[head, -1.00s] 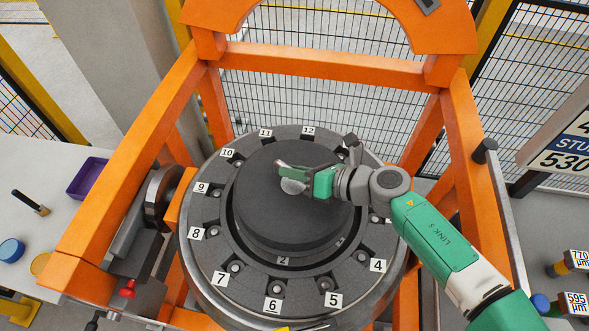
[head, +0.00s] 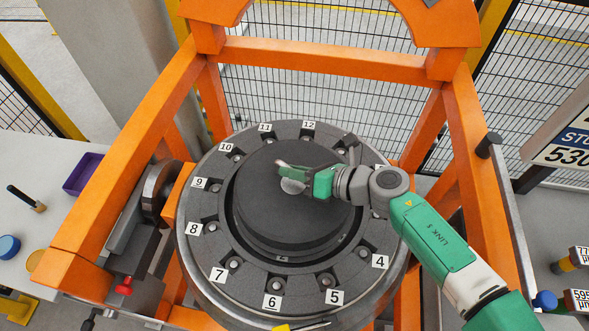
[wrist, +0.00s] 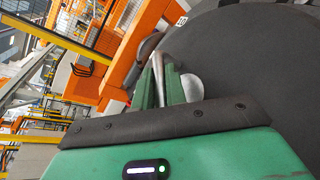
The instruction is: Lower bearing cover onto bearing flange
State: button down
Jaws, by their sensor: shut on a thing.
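The bearing cover (head: 275,220) is a dark grey stepped disc over the middle of the bearing flange (head: 252,282), a grey ring with numbered white labels and bolts. My gripper (head: 291,178) is over the cover's upper middle, shut on its pale rounded handle (head: 293,187). In the wrist view, the fingers (wrist: 162,72) close around the handle and the cover (wrist: 255,60) fills the right side. The cover looks level and roughly centred. A dark gap shows around its left and front. Its underside is hidden, and I cannot tell whether it touches the flange.
An orange frame (head: 320,66) surrounds the flange at back and sides. A clamp-like grey fixture (head: 135,230) stands at left, beside a pale table (head: 40,185) with a purple tray (head: 82,173). Mesh fencing (head: 290,105) stands behind.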

jog(key=shift+f+b, duration=0.9)
jog(key=shift+f, duration=0.25)
jog(key=c, duration=1.3)
grip_release()
jog(key=shift+c, duration=0.2)
jog(key=v, duration=0.8)
jog(key=shift+w+a, duration=0.1)
